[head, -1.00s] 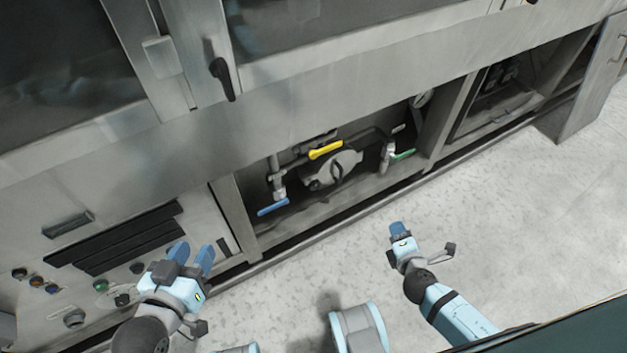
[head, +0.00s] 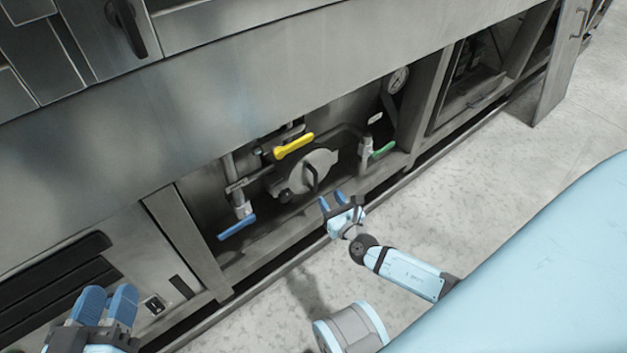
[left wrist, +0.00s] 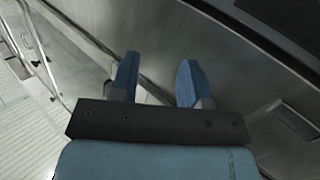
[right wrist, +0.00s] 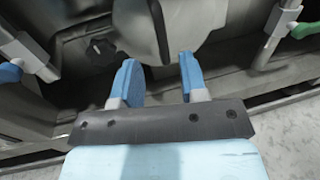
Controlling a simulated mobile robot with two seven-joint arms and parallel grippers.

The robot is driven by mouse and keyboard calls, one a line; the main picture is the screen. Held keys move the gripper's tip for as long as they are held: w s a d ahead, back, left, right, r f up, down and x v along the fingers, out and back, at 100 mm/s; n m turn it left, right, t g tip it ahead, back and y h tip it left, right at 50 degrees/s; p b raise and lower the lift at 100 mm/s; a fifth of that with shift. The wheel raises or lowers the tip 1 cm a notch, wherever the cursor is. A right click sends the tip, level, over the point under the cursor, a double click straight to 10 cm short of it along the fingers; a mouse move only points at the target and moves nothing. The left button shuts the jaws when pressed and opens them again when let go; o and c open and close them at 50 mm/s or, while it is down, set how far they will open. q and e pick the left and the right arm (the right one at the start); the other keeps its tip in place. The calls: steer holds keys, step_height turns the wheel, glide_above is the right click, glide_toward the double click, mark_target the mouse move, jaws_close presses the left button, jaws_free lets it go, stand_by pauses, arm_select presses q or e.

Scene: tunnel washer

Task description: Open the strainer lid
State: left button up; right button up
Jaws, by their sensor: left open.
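The round grey strainer lid (head: 312,176) with a dark curved handle sits in the open lower bay of the washer, in the middle of the head view. The lid is shut. In the right wrist view the lid (right wrist: 195,22) and its handle (right wrist: 158,30) show just beyond the fingertips, with a dark knob (right wrist: 100,50) to the left. My right gripper (head: 332,199) is open and empty, just in front of and below the lid, apart from it. My left gripper (head: 106,300) is open and empty at the lower left, before the washer's front panel.
A yellow-handled valve (head: 294,146) is above the lid. A blue-handled valve (head: 237,227) is at its left, a green-handled one (head: 383,150) at its right. A gauge (head: 398,80) is further right. The bay's lower sill and side posts frame the opening; the floor in front is clear.

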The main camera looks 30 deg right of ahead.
mark_target(317, 180)
steer(key=w, duration=0.3)
steer(key=w+b, duration=0.1)
steer(key=w, duration=0.2)
steer(key=w+d+b, duration=0.1)
steer(key=w, duration=0.1)
steer(key=shift+w+f, duration=0.1)
steer(key=shift+w, duration=0.5)
arm_select(q)
steer(key=shift+w+a+r+m+t, duration=0.15)
steer(key=shift+w+a+m+t, duration=0.2)
steer(key=shift+w+m, duration=0.4)
arm_select(e)
jaws_close()
